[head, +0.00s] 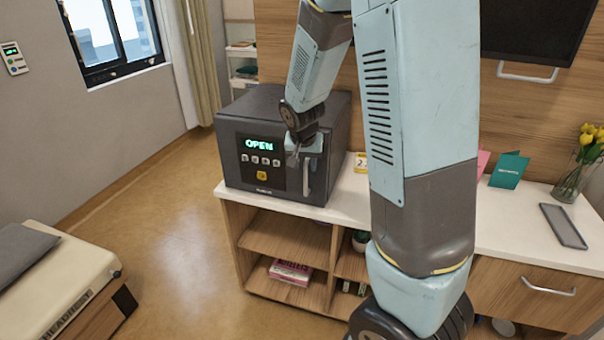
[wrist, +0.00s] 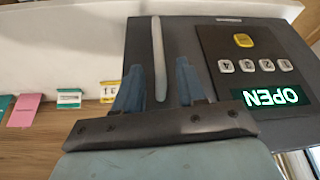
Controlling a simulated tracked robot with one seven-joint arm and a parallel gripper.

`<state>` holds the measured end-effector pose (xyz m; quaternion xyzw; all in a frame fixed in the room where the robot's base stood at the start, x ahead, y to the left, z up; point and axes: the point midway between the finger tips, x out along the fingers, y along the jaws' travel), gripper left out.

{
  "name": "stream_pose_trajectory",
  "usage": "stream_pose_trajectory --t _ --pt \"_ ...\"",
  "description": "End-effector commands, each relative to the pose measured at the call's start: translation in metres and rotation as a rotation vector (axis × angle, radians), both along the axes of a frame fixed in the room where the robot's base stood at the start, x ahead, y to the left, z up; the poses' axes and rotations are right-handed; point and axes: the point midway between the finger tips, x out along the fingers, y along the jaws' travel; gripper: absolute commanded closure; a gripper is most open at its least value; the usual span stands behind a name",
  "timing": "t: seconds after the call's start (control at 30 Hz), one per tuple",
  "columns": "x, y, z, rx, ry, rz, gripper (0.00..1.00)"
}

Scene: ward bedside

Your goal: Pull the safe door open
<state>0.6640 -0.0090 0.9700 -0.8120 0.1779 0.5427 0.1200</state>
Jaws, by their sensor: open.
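The dark grey safe (head: 235,150) stands on the white counter with its door toward the room, and the door looks shut. Its display (head: 259,144) glows green and reads OPEN. The upright silver door handle (head: 306,178) is at the door's right side. My gripper (head: 304,150) is at the handle's upper part and hides some of it. In the wrist view, which is upside down, my open fingers (wrist: 158,82) stand one on each side of the handle (wrist: 158,50), with gaps showing. The keypad with a yellow button (wrist: 243,40) is beside them.
A small yellow calendar card (head: 361,162) stands on the counter right of the safe. Green card (head: 509,170), tulip vase (head: 580,170) and grey tablet (head: 563,226) are farther right. Open floor (head: 180,230) lies in front, with a bed (head: 50,270) at lower left.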

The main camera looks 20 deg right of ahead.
Motion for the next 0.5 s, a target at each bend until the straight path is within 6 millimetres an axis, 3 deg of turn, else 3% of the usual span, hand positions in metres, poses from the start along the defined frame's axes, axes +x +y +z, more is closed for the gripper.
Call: stream_pose_trajectory --t 0.2,0.5 --pt "0.010 -0.005 -0.027 -0.002 0.003 -0.001 0.60" --pt "0.018 -0.009 -0.046 0.000 0.000 0.000 0.60"
